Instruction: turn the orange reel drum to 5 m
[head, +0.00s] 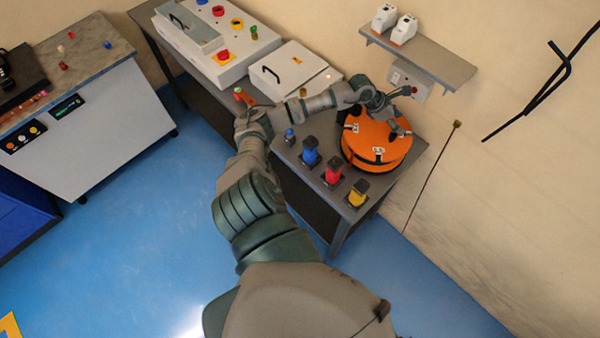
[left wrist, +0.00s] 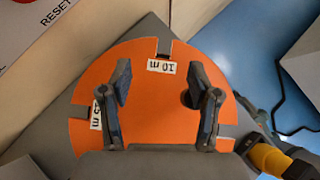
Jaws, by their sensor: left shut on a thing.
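The orange reel drum (head: 372,142) lies flat on the grey bench at its right end, with white labels and dark notches around its rim. My left gripper (head: 398,110) is over the top of the drum. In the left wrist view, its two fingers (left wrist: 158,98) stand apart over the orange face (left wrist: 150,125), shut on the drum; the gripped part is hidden. A "10 m" label (left wrist: 161,66) shows upside down beside a notch at the top. Another label (left wrist: 96,115), partly cut off, sits at the left. My right gripper is not in view.
Blue (head: 311,152), red (head: 332,172) and yellow (head: 358,193) capped posts stand along the bench's front edge, close to the drum. A wall shelf (head: 430,62) and a wall box (head: 408,80) are behind it. Control boxes (head: 218,45) stand farther left. Blue floor lies in front.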

